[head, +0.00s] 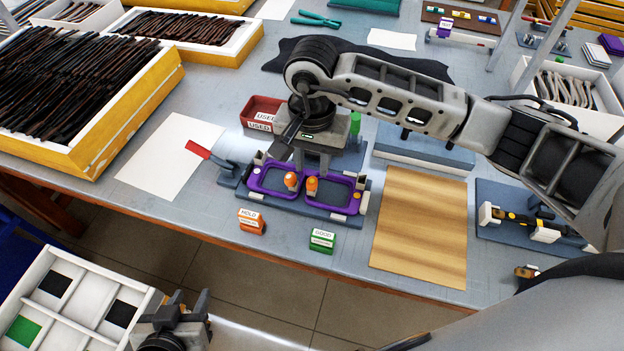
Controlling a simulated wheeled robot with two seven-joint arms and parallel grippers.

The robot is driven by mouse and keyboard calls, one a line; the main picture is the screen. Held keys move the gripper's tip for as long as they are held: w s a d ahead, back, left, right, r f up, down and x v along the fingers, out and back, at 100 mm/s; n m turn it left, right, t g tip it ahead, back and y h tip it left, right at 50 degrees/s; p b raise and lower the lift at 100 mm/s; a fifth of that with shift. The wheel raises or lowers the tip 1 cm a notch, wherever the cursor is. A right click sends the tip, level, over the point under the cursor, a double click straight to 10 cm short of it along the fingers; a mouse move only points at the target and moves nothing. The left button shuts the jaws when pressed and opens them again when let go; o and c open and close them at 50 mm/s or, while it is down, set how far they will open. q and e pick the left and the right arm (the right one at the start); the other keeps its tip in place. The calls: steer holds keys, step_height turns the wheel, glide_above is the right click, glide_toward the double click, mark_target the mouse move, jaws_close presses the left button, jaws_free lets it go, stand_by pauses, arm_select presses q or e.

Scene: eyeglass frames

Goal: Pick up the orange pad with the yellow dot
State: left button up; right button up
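A purple eyeglass frame (268,181) lies in a blue fixture (300,208) on the table. Two small orange pieces stand at its middle, a left one (291,181) and a right one (312,186). They look like pads, but I cannot make out a yellow dot on either. My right gripper (308,138) is over the back of the fixture, behind the orange pieces; its fingertips are not clear, so its opening cannot be told. My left gripper (186,304) is at the bottom left, off the table's front edge beside a white tray, with its fingers apart and nothing between them.
The white compartment tray (88,293) holds black and green squares. A red lever (198,149) sits left of the fixture, a red USED bin (262,113) behind it. MOLD (251,222) and GOOD (322,241) blocks stand in front. A wooden board (421,230) lies to the right.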

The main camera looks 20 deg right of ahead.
mark_target(312, 181)
steer(key=f, duration=0.2)
steer(key=f+p, duration=0.1)
steer(key=shift+s+f, duration=0.2)
steer(key=shift+f, duration=0.2)
steer(key=shift+w+f, duration=0.1)
steer(key=shift+f, duration=0.25)
steer(key=shift+c, duration=0.3)
jaws_close()
steer(key=shift+r, duration=0.2)
